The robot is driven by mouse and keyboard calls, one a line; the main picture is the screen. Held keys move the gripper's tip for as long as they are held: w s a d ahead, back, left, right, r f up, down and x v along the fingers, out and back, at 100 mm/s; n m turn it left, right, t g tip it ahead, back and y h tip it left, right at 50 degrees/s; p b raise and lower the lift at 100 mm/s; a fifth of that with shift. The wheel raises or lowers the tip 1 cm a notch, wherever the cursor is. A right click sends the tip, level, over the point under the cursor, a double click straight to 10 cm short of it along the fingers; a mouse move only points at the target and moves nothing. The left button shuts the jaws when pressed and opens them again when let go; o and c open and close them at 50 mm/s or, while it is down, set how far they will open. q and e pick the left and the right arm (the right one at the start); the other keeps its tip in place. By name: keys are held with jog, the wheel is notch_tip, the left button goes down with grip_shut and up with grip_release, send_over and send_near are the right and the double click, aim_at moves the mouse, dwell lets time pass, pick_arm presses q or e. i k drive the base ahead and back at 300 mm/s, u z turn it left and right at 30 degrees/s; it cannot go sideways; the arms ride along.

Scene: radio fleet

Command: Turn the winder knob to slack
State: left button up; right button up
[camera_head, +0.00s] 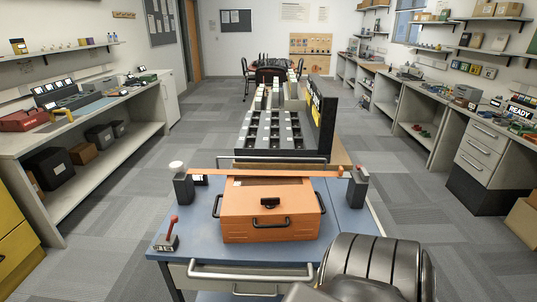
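An orange strap (265,172) runs over an orange case (268,211) on the blue-topped cart, between a dark post (184,190) on the left and another dark post (357,189) on the right. A pale round knob (176,165) sits on top of the left post; it may be the winder knob, and its markings are too small to read. A small dark tag (200,180) with white marks is beside that post. A red-handled lever (172,232) stands at the cart's front left corner. Neither gripper shows; a dark ribbed part of mine fills the lower right.
The cart (340,225) has a front handle bar. Behind it stands a rack of several slots (272,128) with a tall black sign panel. Shelved benches line the left (95,120) and right (440,110) walls. Carpeted floor is open on both sides.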

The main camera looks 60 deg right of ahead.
aim_at(176, 167)
jog(key=z, duration=1.8)
